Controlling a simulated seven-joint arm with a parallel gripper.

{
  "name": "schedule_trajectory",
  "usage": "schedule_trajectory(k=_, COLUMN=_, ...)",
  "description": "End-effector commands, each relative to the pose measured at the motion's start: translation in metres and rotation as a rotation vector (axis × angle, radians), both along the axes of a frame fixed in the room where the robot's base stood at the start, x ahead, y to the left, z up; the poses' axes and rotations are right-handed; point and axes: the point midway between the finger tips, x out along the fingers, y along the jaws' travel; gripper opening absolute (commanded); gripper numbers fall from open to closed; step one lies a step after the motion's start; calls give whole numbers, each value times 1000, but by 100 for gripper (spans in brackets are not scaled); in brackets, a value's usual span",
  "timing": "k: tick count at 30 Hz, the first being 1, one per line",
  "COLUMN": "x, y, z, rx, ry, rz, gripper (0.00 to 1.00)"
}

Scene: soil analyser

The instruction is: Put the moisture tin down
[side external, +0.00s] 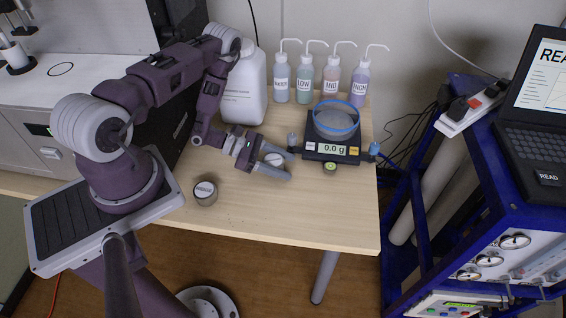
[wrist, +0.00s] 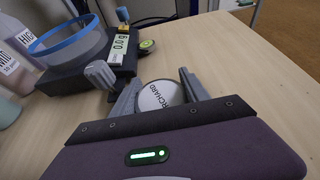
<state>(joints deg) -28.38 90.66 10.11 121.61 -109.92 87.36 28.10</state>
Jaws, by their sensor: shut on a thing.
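The moisture tin (side external: 274,159) is a small round tin with a pale lid. In the wrist view its lid (wrist: 160,96) carries dark lettering that reads ORCHARD. My gripper (side external: 287,163) is shut on it, with one finger on each side; the fingers also show in the wrist view (wrist: 160,88). The tin is at or just above the wooden table (side external: 310,215), in front of and left of the balance. I cannot tell whether its base touches the table; the fingers hide part of its side.
The balance (side external: 332,151) reads 0.0 g and bears a blue-rimmed sieve or dish (side external: 337,120). Another lidded tin (side external: 205,192) stands at the front left. Several labelled wash bottles (side external: 305,82) and a white jug (side external: 243,100) stand behind. The table's front right is clear.

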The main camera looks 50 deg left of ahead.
Motion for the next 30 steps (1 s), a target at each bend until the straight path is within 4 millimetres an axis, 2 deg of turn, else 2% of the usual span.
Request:
schedule_trajectory(k=9, x=1, y=0, z=-2, rx=0, ry=-1, rz=0, gripper=11)
schedule_trajectory(k=10, x=1, y=0, z=-2, rx=0, ry=-1, rz=0, gripper=57)
schedule_trajectory(k=13, x=0, y=0, z=-2, rx=0, ry=-1, rz=0, gripper=75)
schedule_trajectory(k=23, x=0, y=0, z=0, rx=1, ry=-1, rz=0, gripper=75)
schedule_trajectory(k=29, x=-18, y=20, z=11, rx=1, ry=2, rz=4, gripper=75)
schedule_trajectory(k=30, x=-20, y=22, z=19, rx=1, ry=-1, rz=4, gripper=75)
